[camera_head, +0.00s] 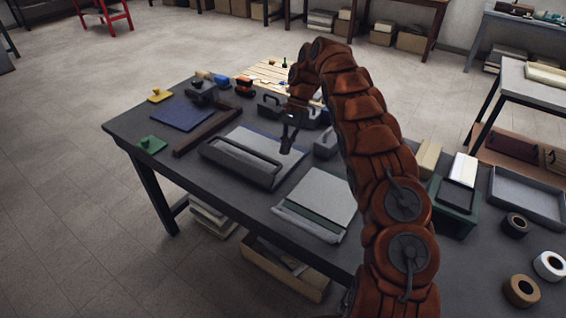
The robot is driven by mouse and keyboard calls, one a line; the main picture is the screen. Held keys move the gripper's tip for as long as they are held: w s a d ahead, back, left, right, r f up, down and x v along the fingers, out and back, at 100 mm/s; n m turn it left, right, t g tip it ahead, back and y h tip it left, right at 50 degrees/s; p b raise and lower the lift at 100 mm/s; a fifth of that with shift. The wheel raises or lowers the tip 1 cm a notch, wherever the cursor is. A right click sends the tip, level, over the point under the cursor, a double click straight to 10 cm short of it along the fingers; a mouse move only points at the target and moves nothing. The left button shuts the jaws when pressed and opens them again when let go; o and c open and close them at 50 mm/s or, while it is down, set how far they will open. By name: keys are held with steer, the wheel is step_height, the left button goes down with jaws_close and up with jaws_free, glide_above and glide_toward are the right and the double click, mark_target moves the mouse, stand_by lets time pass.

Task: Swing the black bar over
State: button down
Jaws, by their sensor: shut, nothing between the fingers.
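The black bar (238,165) is a long dark frame-like piece lying low along the near-left side of a grey board (262,140) on the dark table. My gripper (286,149) points down over the right part of this board, close to the bar's right end. Its fingers look closed, with nothing between them. From this view I cannot tell whether the fingertips touch the bar or the board. The bar's hinge is not clear to see.
Left of the board lie a brown bar (207,132), a blue sheet (183,114) and green (151,145) and yellow (159,96) knobbed pieces. A stack of grey sheets (318,196) lies in front. A dark green box (454,205) and tape rolls (522,291) stand right of my arm.

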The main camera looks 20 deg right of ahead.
steer(key=shift+b+x, duration=0.6)
steer(key=shift+x, duration=1.05)
steer(key=shift+s+a+f, duration=0.1)
steer(key=shift+a+f, duration=0.05)
steer(key=shift+f, duration=0.2)
steer(key=shift+w+f+h+b, duration=0.15)
steer(key=shift+w+h+b, duration=0.15)
steer(key=shift+b, duration=0.25)
